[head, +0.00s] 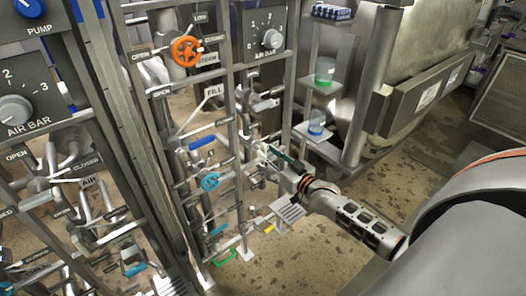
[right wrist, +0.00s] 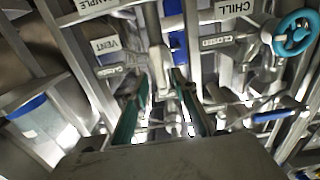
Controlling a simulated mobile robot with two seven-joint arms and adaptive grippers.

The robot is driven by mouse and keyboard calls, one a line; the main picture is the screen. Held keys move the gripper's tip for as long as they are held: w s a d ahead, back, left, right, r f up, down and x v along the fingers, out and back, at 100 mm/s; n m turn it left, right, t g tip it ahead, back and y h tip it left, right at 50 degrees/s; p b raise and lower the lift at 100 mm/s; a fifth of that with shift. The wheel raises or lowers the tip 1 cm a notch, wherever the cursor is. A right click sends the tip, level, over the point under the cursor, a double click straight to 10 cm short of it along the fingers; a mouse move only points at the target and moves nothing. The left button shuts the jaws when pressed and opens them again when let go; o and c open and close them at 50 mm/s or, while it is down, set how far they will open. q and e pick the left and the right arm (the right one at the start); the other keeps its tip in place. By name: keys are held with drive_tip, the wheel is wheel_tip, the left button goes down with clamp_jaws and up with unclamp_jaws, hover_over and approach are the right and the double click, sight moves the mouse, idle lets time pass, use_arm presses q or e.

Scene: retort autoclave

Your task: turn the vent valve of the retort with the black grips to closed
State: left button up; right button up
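In the right wrist view the VENT label (right wrist: 105,44) is at upper left, with a CLOSED label (right wrist: 112,70) just below it. A pale upright lever (right wrist: 155,50) with a metal stem stands right of these labels, probably the vent valve's handle. My right gripper (right wrist: 162,78) is open, its two green fingers spread on either side of the lower end of this lever; contact cannot be told. In the head view my right gripper (head: 272,156) is at the right side of the pipe panel, and the valve there is mostly hidden. No black grips can be made out. My left gripper is not in view.
The CHILL label (right wrist: 238,8) and a teal handwheel (right wrist: 293,34) are to the right, with a blue-handled lever (right wrist: 272,116) below. In the head view an orange handwheel (head: 186,51) and an AIR BAR dial (head: 271,39) are on the panel.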

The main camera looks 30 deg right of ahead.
drive_tip(key=shift+w, duration=1)
drive_tip(key=shift+w+a, duration=0.1)
drive_tip(key=shift+w, duration=0.3)
clamp_jaws()
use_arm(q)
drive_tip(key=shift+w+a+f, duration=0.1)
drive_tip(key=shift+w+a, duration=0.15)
